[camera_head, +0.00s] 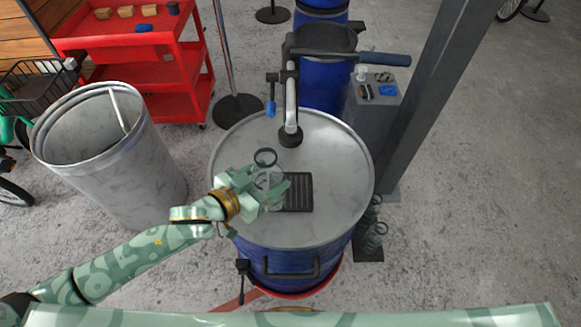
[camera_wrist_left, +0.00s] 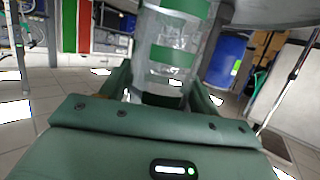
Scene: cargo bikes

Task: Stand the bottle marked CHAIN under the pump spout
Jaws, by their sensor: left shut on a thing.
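My left gripper (camera_head: 268,188) is shut on a clear bottle (camera_head: 267,171) with a dark ring at its top, over the drum lid. The bottle also shows in the left wrist view (camera_wrist_left: 172,60), with green bands, between the fingers; I cannot read any CHAIN mark. The bottle is at the left edge of a black slotted grate (camera_head: 299,193) on the lid; I cannot tell whether it touches. The pump (camera_head: 291,105) rises behind it, with a dark lever to the right and a blue-tipped part (camera_head: 271,109) at left. My right gripper is out of view.
The grey lid (camera_head: 340,150) tops a blue drum and is otherwise clear. An open metal bin (camera_head: 85,150) stands at left, a red shelf cart (camera_head: 145,75) behind it. A grey pillar (camera_head: 430,90) and a cabinet (camera_head: 372,125) with small items stand at right.

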